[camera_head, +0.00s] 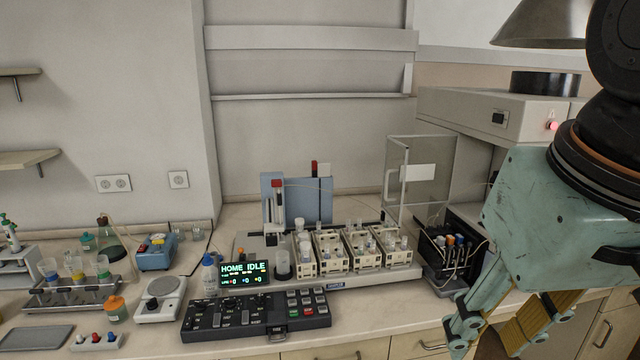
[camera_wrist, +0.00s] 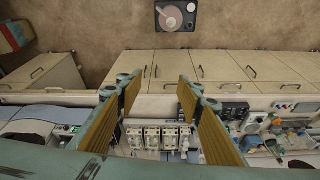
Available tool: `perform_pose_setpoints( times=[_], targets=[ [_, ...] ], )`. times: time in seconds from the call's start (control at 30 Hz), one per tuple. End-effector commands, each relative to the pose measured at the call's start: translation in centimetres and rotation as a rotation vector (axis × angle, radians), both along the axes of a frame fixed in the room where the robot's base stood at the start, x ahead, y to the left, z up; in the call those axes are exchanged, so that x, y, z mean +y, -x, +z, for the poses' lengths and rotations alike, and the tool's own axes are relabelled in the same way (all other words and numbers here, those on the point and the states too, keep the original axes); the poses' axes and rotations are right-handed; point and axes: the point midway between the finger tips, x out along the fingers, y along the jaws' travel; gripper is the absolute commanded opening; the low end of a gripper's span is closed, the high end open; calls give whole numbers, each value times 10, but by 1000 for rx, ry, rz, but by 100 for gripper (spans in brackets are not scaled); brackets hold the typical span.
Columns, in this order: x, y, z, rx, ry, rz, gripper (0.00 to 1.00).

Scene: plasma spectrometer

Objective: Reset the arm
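My gripper (camera_head: 497,330) is at the right of the head view, a pale green body with yellow-ribbed fingers, in front of the bench's right part. In the wrist view, my gripper (camera_wrist: 157,110) has its two fingers wide apart with nothing between them. Beyond the fingers in that view lies the autosampler with its racks (camera_wrist: 155,138). In the head view the autosampler racks (camera_head: 360,248) stand in a row on the bench. A small display (camera_head: 245,274) in front of them reads "HOME IDLE" in green.
A keypad controller (camera_head: 256,314) lies at the bench front. The spectrometer (camera_head: 490,115) stands at the right, with an open clear door (camera_head: 425,175) beside it. A tube rack (camera_head: 75,292), a small balance (camera_head: 160,298) and bottles crowd the left. The floor (camera_wrist: 230,30) before the cabinets looks mostly clear.

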Motion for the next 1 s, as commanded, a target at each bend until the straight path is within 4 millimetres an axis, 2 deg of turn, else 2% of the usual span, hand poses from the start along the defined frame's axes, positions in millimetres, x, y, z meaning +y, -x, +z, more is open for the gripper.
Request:
perform_pose_setpoints(
  times=[0.2,0.4,1.0],
  targets=[
    [-8,32,-16,-18,5,-10,34],
    [-12,48,-24,-25,9,-15,34],
    [-12,51,-26,-26,9,-15,34]
  ],
)
